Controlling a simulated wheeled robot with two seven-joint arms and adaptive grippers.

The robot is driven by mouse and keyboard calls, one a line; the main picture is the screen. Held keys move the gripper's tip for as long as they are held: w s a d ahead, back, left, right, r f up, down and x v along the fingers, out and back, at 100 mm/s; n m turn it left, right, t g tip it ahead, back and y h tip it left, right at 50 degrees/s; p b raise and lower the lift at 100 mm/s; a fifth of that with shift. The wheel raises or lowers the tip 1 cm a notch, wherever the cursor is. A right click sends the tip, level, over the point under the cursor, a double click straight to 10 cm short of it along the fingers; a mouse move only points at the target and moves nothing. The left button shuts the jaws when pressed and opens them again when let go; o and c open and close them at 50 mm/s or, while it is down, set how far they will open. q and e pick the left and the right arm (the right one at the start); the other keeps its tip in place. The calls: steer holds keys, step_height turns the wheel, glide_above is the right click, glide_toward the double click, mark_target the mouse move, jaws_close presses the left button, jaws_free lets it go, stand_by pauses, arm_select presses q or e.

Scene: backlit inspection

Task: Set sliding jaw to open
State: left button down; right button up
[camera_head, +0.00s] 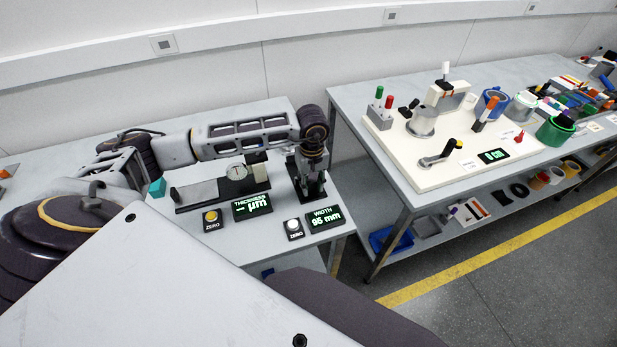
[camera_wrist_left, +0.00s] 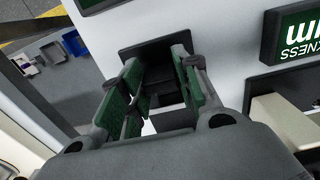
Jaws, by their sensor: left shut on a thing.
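The width gauge is a dark fixture (camera_head: 321,196) at the right end of the near table. Its display (camera_head: 325,217) reads WIDTH 95 mm. My left gripper (camera_head: 310,178) points down over the fixture and hides most of it in the head view. In the left wrist view, the gripper's green-padded fingers (camera_wrist_left: 160,88) stand either side of a dark block, the sliding jaw (camera_wrist_left: 165,100), and are shut on it with a gap between the pads. The fixture's dark base (camera_wrist_left: 128,52) shows beyond the fingers. My right gripper is not in view.
To the left stand a thickness gauge with a round dial (camera_head: 236,171), its display (camera_head: 252,206), a yellow zero button (camera_head: 210,217) and a teal block (camera_head: 157,188). A white zero button (camera_head: 292,226) sits by the width display. A second table (camera_head: 405,190) stands right, beyond a gap.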

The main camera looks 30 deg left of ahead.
mark_target(312, 183)
arm_select(q)
steer(key=shift+s+d, duration=0.1)
steer(key=shift+d, duration=0.1)
steer(key=c, duration=1.4)
jaws_free()
steer(key=o, duration=0.4)
steer(key=shift+s, duration=0.1)
steer(key=shift+c, duration=0.2)
steer(key=shift+r, duration=0.45)
step_height(312, 183, up, 11)
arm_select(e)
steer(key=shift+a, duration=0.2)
